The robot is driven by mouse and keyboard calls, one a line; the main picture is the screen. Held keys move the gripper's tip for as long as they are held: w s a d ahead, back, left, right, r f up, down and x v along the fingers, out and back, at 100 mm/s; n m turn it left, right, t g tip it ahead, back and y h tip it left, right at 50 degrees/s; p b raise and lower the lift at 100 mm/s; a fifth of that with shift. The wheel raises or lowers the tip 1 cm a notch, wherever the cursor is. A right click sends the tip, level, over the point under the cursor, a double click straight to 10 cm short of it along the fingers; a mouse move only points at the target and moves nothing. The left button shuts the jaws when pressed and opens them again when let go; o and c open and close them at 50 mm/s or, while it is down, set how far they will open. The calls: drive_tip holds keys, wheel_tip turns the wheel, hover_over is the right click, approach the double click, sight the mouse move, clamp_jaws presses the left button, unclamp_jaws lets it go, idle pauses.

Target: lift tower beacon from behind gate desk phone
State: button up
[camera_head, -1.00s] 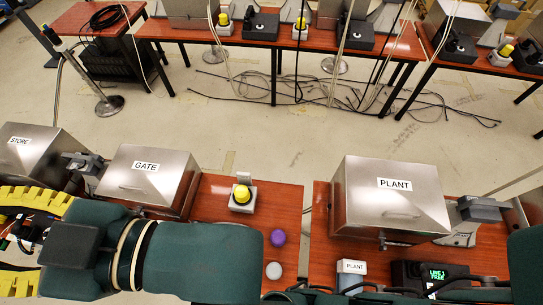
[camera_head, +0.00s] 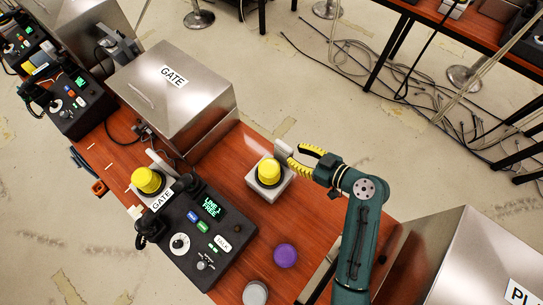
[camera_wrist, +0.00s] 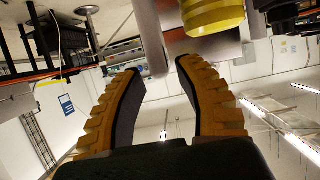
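A yellow-domed beacon (camera_head: 267,171) stands upright on a square grey base on the red-brown table, behind the gate desk phone (camera_head: 208,237). A grey upright tab (camera_head: 283,151) rises at the base's far corner. A second yellow beacon (camera_head: 148,180) stands by the phone's GATE label. My gripper (camera_head: 293,156) is open beside the first beacon, its two yellow fingers pointing left at the tab. In the wrist view, the open fingers (camera_wrist: 157,66) have the tab (camera_wrist: 155,32) between and just beyond their tips. The yellow beacon (camera_wrist: 213,15) is at the top edge. Contact cannot be told.
The steel GATE box (camera_head: 165,90) stands behind the phone, to the beacon's left. A purple knob (camera_head: 285,255) and a grey knob (camera_head: 255,293) are on the table in front. The steel PLANT box (camera_head: 480,265) is at lower right. Cables (camera_head: 370,70) lie on the floor behind.

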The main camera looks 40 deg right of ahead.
sight(284, 148)
drive_tip(key=x, duration=0.5)
drive_tip(key=shift+w+f+b, duration=0.15)
drive_tip(key=shift+w+b, duration=0.2)
drive_tip(key=shift+c, duration=0.2)
drive_tip(key=shift+s, duration=0.1)
clamp_jaws()
drive_tip(key=shift+d, duration=0.1)
